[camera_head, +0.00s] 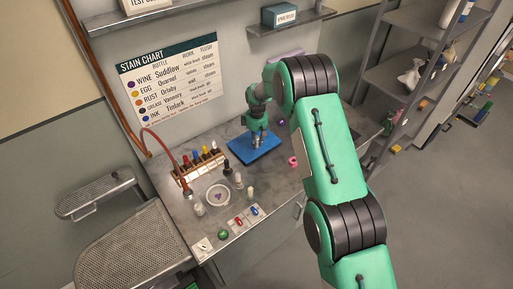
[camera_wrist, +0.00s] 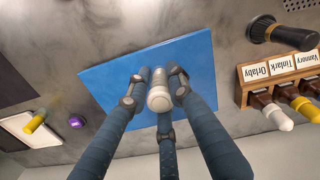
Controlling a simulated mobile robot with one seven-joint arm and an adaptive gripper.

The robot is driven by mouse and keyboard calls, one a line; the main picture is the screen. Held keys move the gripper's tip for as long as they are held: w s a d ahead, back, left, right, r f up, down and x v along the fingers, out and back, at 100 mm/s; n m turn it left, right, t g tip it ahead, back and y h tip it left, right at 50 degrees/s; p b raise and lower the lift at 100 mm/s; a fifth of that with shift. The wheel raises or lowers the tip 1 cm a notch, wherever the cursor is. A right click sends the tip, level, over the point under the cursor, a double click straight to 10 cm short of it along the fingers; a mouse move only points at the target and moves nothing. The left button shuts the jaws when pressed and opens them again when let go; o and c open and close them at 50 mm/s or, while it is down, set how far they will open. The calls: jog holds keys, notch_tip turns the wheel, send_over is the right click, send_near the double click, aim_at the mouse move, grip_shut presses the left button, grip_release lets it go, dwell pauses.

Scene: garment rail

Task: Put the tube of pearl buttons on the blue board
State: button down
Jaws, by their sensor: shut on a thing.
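My gripper (camera_wrist: 158,95) is shut on the tube of pearl buttons (camera_wrist: 159,100), which shows its pale rounded end between my fingers in the wrist view. The tube is over the blue board (camera_wrist: 112,82). In the head view, my gripper (camera_head: 258,136) points down over the blue board (camera_head: 246,154), which lies flat on the grey counter. The fingers hide most of the tube. I cannot tell whether its lower end touches the board.
A wooden rack (camera_head: 187,178) with coloured-top bottles stands left of the board. A round dish (camera_head: 218,197) and small bottles are in front. A pink spool (camera_head: 293,161) sits to the right. A shelf unit (camera_head: 412,60) stands further right.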

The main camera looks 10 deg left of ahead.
aim_at(257, 137)
jog(key=shift+f, duration=1.75)
jog(key=shift+f, duration=0.15)
jog(key=c, duration=1.5)
grip_release()
jog(key=shift+c, duration=0.2)
notch_tip(257, 137, up, 12)
jog(key=shift+r, duration=0.15)
jog(key=shift+d+r, duration=0.1)
